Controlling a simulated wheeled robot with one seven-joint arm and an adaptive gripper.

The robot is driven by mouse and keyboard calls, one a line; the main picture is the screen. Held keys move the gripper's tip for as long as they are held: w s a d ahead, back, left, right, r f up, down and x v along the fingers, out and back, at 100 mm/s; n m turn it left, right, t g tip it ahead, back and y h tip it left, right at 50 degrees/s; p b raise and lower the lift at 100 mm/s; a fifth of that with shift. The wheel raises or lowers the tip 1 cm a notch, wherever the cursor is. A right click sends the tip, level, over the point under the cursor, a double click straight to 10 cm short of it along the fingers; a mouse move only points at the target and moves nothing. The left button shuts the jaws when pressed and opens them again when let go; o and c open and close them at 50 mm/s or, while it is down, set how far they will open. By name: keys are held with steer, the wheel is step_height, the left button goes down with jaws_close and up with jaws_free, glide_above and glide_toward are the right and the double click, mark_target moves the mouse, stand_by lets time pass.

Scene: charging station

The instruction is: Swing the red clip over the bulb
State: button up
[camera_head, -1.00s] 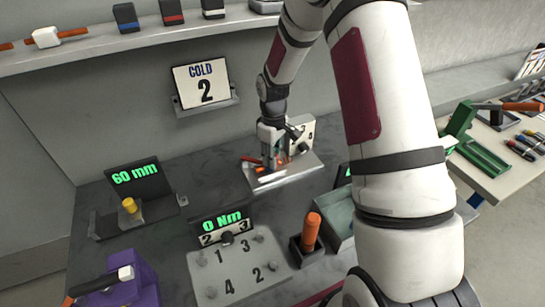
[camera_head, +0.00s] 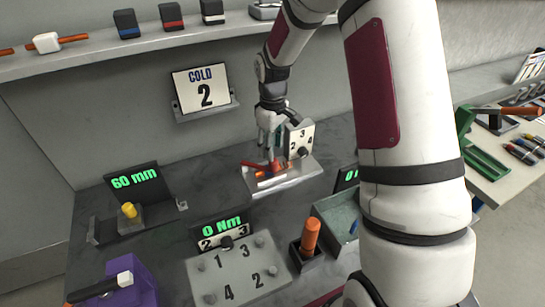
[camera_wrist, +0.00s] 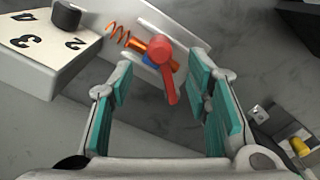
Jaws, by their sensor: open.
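The red clip (camera_wrist: 166,72) shows in the wrist view as a round hub with a lever arm reaching toward my gripper. The copper-orange bulb (camera_wrist: 140,46), with a coiled wire (camera_wrist: 118,33) at its left end, lies beside and partly behind the hub. The lever points away from the bulb. A small blue part (camera_wrist: 150,60) sits by the hub. My gripper (camera_wrist: 162,82) is open, its teal pads on either side of the lever with gaps. In the head view my gripper (camera_head: 271,148) is over the tray, and the red clip (camera_head: 254,165) shows to its left.
A white dial block (camera_head: 300,140) with a dark knob (camera_wrist: 66,15) stands close behind and right of my gripper. The pale metal tray (camera_head: 292,180) carries the clip and bulb. A numbered plate (camera_head: 240,275) and a green-grey bin (camera_head: 335,215) stand nearer.

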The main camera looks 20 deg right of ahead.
step_height(320, 180, up, 6)
steer(key=shift+f, duration=0.15)
stand_by(0.6)
steer(key=s+a+r+m+t, duration=0.2)
steer(key=s+a+r+m, duration=0.15)
steer(key=s+r, duration=1)
steer(key=s+a+r+m+t, duration=0.1)
steer(key=s+r, duration=0.1)
steer(key=s, duration=0.6)
steer(key=s+a+r+m+t, duration=0.2)
steer(key=s, duration=0.5)
steer(key=shift+s+a+r, duration=0.2)
steer(key=shift+s+r, duration=0.1)
steer(key=shift+s, duration=0.05)
